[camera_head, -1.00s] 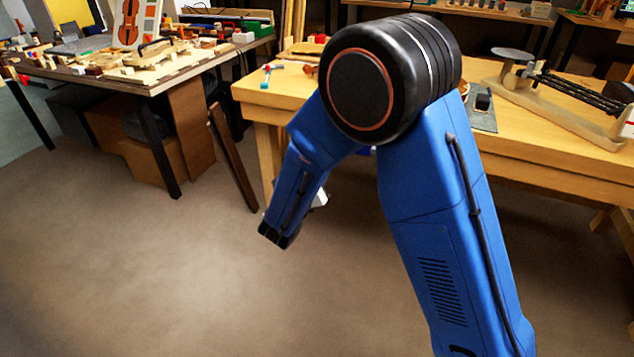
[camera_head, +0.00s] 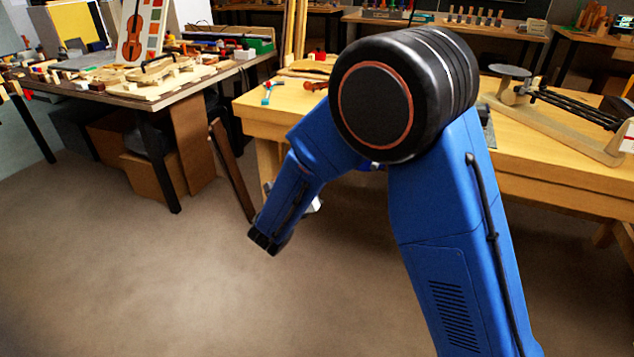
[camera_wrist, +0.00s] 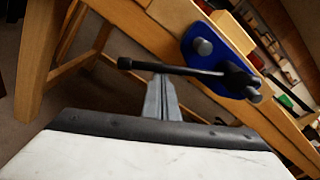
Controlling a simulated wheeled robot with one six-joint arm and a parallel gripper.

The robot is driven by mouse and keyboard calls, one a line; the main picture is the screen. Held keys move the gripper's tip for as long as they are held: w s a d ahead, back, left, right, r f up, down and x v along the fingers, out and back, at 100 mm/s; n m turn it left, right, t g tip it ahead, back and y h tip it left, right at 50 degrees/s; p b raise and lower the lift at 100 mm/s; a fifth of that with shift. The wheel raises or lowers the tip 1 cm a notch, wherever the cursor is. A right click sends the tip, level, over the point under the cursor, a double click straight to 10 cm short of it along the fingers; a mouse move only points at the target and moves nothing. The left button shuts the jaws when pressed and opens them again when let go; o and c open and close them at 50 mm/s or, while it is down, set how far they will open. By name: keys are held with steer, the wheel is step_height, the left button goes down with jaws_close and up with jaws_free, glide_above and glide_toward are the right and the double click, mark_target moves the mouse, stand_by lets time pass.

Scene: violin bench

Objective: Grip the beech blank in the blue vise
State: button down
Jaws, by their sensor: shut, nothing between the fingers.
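The blue vise (camera_wrist: 216,58) is on the bench front in the wrist view, with its black handle bar (camera_wrist: 175,68) reaching left across the picture. A light wooden block (camera_wrist: 232,31) shows directly behind the blue jaw; I cannot tell whether it is the beech blank or part of the vise. My gripper (camera_wrist: 161,82) is shut and empty, its grey fingers pointing toward the handle bar, which lies just beyond the tips in the picture. I cannot tell whether they touch. In the head view my arm hides the vise and nearly all of my gripper.
The wooden bench (camera_head: 540,160) stands behind my arm, with a balance-like device (camera_head: 560,110) on its right side. A red-and-blue tool (camera_head: 270,92) lies near its left corner. A crowded worktable (camera_head: 130,92) stands at left. The brown floor (camera_head: 120,270) in front is open.

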step_height(320, 180, up, 13)
steer(key=a+m+y, duration=0.1)
steer(key=m, duration=1)
steer(key=shift+w, duration=0.2)
stand_by(0.5)
